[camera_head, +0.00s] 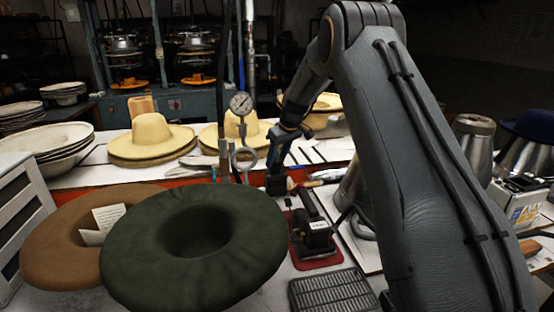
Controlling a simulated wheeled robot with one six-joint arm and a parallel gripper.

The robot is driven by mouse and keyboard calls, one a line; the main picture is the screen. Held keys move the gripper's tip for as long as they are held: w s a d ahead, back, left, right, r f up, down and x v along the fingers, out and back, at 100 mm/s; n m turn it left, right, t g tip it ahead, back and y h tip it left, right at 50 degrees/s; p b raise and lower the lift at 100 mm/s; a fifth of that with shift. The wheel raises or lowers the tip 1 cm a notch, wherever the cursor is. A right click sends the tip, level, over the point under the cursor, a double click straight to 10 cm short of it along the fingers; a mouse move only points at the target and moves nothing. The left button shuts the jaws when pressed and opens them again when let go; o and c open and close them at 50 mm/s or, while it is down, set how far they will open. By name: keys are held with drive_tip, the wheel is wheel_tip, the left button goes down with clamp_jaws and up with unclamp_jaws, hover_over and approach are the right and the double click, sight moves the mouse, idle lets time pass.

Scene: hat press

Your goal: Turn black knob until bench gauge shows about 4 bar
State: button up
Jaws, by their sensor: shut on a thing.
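The bench gauge (240,104) is a small round white dial on a pipe left of my arm. Its dark needle shows, but the scale is too small to read. My gripper (275,164) points down at the back edge of the bench, right of the gauge. It is shut, with its fingertips at the top of a small black part (276,184), which looks like the black knob. The fingers hide most of the grip, and the knob's turn cannot be seen.
A dark green hat (152,247) and a brown hat (50,240) fill the front left. A black iron-like tool (317,234) stands on a red mat (300,262), with a dark grate (330,290) in front. Straw hats (152,137) sit behind.

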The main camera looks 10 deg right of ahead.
drive_tip(key=o, duration=1.1)
drive_tip(key=shift+f, duration=0.1)
drive_tip(key=shift+c, duration=0.2)
drive_tip(key=shift+s+d+r, duration=0.1)
drive_tip(key=shift+d+r, duration=0.05)
drive_tip(key=shift+r, duration=0.4)
drive_tip(key=b+v, duration=0.2)
drive_tip(key=v, duration=0.4)
drive_tip(key=shift+s+r, duration=0.2)
drive_tip(key=shift+r, duration=0.15)
